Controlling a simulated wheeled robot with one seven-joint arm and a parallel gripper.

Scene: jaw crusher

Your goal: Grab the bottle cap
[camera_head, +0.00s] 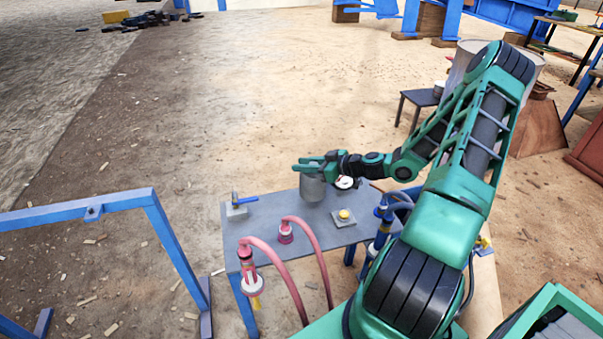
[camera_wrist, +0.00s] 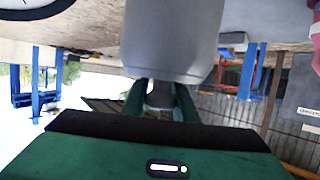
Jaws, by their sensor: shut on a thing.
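A grey bottle (camera_head: 312,188) stands at the far side of the grey table, and its body fills the top middle of the wrist view (camera_wrist: 170,40). Its narrow light-grey cap (camera_wrist: 160,96) sits between the green fingers of my gripper (camera_wrist: 160,102). My gripper (camera_head: 314,164) reaches over the top of the bottle from the right and is shut on the cap. In the head view the fingers hide the cap. I cannot tell whether the bottle's base touches the table.
The table (camera_head: 268,215) also holds a blue-handled valve (camera_head: 237,204), a yellow button on a plate (camera_head: 343,216), a round white gauge (camera_head: 345,183) and pink hoses (camera_head: 283,262). A blue frame (camera_head: 80,212) stands at left. The ground behind the table is open.

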